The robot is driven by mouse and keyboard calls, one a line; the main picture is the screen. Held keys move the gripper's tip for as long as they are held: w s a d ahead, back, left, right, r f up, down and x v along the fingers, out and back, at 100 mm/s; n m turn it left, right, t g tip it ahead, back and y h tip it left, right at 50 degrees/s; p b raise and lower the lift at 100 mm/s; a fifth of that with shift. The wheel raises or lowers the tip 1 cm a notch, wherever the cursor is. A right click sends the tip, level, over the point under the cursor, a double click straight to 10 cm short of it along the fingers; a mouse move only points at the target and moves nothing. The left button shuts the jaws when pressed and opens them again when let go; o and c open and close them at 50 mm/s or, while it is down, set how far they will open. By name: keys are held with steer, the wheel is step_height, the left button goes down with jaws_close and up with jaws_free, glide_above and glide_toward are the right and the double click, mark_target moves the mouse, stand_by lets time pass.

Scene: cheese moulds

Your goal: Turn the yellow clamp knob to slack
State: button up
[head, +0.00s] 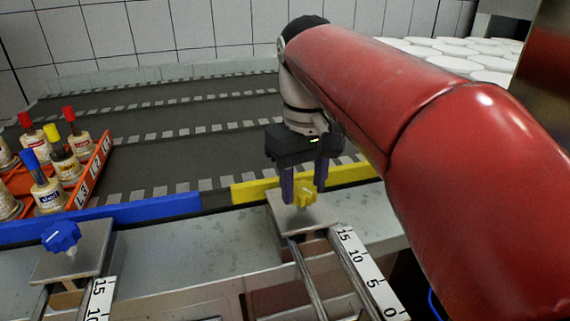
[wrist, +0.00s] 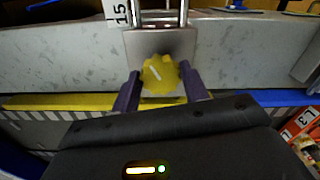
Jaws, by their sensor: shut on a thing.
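The yellow clamp knob (head: 306,197) sits on a square metal block (head: 297,219) at the middle of the bench edge. In the wrist view the knob (wrist: 161,75) is lobed, with a white pointer line on its top slanting to the upper left. My gripper (head: 304,190) reaches down over the knob from above. Its two purple fingers (wrist: 159,90) stand on either side of the knob and are shut on it. The exact contact points are partly hidden by the fingers and the knob's lobes.
A blue knob (head: 61,237) on a like block stands to the left. Number scales (head: 362,265) and metal rails run toward me. Yellow (head: 355,172) and blue (head: 150,207) strips edge the dark conveyor behind. An orange crate (head: 93,176) of bottles stands at far left.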

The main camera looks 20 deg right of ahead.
mark_target(304, 188)
steer(key=n, duration=0.6)
steer(key=shift+w, duration=0.1)
steer(key=n, duration=0.5)
steer(key=shift+d+n, duration=0.1)
steer(key=shift+n, duration=0.3)
steer(key=o, duration=1)
step_height(304, 188, up, 7)
steer(key=shift+r, duration=0.4)
